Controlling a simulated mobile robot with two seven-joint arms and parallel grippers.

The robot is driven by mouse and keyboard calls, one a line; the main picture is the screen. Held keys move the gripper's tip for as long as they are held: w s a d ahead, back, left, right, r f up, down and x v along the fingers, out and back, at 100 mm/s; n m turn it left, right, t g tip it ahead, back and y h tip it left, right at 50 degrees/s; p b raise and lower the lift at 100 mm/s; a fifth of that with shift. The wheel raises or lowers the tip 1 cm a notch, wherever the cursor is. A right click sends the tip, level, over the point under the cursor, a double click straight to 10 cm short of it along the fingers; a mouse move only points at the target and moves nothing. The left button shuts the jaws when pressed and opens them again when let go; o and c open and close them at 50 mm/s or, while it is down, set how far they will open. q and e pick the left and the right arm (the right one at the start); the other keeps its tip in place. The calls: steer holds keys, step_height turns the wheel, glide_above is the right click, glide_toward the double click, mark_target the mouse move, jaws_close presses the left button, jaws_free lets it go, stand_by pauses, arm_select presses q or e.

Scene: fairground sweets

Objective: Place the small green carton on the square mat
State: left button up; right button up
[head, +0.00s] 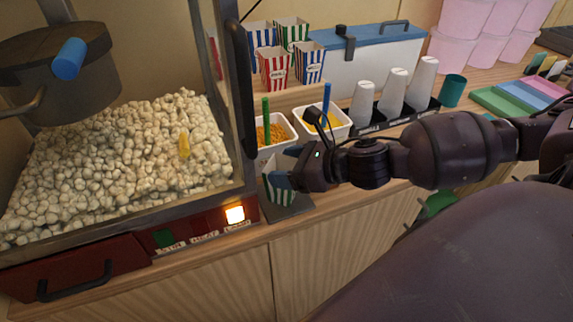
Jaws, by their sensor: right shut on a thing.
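The small green-and-white striped carton (282,197) is in front of the popcorn machine's right corner, partly hidden by my right gripper. My right gripper (280,168) is shut on it near its top, with the arm coming in from the right. The dark square mat (293,213) lies on the wooden counter directly under the carton. The carton looks upright over the mat; I cannot tell whether its base touches it. My left gripper is out of view.
The popcorn machine (240,150) stands close on the left. Tubs of orange (285,150) and yellow topping (342,131) stand behind the gripper. More striped cartons (273,70), including a green one (290,32), stand on a shelf behind. White cup stacks (392,92) are at right.

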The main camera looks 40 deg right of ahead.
steer(key=o, duration=0.8)
steer(key=shift+f, duration=0.1)
steer(key=o, duration=0.3)
steer(key=shift+r, duration=0.25)
steer(key=shift+p+v, duration=1.95)
steer(key=shift+v, duration=4)
